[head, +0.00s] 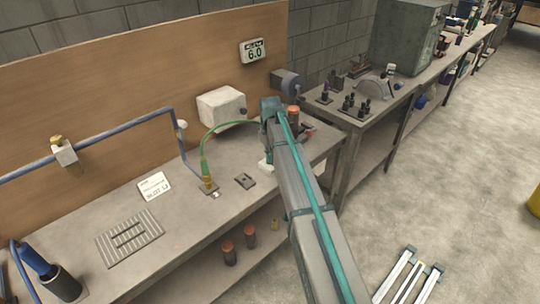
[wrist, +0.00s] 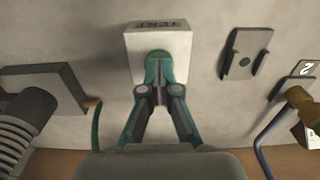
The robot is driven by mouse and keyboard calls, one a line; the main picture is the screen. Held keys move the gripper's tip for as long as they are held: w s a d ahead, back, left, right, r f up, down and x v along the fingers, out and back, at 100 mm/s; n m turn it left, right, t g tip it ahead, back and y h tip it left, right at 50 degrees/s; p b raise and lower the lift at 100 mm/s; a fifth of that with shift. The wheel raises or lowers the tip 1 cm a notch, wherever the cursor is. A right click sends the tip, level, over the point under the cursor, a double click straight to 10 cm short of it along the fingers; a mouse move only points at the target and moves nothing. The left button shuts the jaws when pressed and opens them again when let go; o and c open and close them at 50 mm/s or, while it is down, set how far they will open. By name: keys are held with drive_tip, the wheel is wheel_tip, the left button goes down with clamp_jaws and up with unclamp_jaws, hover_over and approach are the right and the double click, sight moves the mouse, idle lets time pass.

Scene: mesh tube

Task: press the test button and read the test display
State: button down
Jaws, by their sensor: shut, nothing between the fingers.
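The test box (wrist: 178,38) is a small pale block on the bench, with dark lettering that looks like "TEST" on its front edge. In the head view only a pale sliver of it (head: 265,166) shows beside my arm. My gripper (wrist: 160,78) is shut and empty, its fingertips over the top of the box. A rounded green part at the tips looks like the button, but I cannot tell whether they touch it. My arm hides the gripper in the head view. The wall display (head: 254,52) is lit and appears to read 6.0.
A dark bracket (wrist: 246,54) lies beside the test box. A white box (head: 221,107) is near the back board. A ribbed grey part (wrist: 22,125) is close on the wrist view's left.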

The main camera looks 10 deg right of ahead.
drive_tip(key=shift+s+f, duration=0.2)
drive_tip(key=shift+f, duration=0.15)
wheel_tip(320, 180, up, 15)
drive_tip(key=shift+w+f+b, duration=0.15)
drive_tip(key=shift+b, duration=0.3)
